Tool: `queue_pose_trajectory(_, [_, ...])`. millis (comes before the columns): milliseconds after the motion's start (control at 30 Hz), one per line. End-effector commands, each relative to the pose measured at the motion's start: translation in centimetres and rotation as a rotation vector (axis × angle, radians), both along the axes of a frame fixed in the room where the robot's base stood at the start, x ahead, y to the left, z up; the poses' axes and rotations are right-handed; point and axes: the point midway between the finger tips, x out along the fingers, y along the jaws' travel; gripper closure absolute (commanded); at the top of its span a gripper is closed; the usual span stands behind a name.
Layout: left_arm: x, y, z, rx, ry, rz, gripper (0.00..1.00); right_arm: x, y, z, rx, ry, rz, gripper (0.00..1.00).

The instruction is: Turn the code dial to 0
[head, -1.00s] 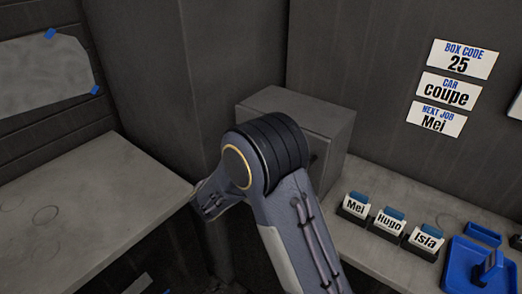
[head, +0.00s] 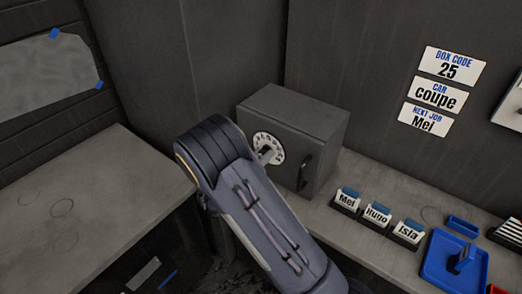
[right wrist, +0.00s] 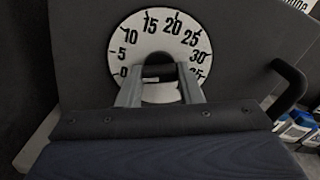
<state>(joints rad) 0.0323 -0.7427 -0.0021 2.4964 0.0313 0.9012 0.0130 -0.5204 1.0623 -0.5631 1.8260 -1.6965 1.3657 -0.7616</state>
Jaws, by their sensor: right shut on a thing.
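The code dial (head: 277,142) is a round white disc on the front of a grey box (head: 318,125) in the corner. In the right wrist view the dial (right wrist: 137,52) shows black numbers from 0 at lower left, over 15 and 20 at the top, to 35 at lower right. My right gripper (right wrist: 159,76) is shut on the dark knob at the dial's centre, one finger on each side. In the head view the right gripper (head: 266,155) is partly hidden behind my arm. I cannot tell which number is set. My left gripper is not in view.
A dark handle (head: 304,172) stands out on the box front, right of the dial. Name-card holders (head: 376,217) and a blue tray (head: 440,272) are on the right bench. A wall card (head: 452,66) reads box code 25. The left bench (head: 80,205) is mostly clear.

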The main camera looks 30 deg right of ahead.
Motion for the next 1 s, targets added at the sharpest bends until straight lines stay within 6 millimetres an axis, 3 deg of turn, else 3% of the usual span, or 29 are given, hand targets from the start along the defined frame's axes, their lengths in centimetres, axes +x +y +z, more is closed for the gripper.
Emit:
queue_pose_trajectory(300, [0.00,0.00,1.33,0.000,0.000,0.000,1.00,-0.10,0.02,-0.10,-0.046,0.123,0.000,0.90])
queue_pose_trajectory(867, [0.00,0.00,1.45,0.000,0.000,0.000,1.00,-0.10,0.00,-0.19,-0.057,0.149,0.000,0.90])
queue_pose_trajectory(900, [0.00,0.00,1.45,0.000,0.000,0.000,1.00,-0.10,0.01,-0.19,-0.057,0.149,0.000,0.63])
queue_pose_trajectory(1000, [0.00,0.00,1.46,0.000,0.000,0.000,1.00,-0.08,0.01,-0.15,-0.057,0.147,0.000,0.50])
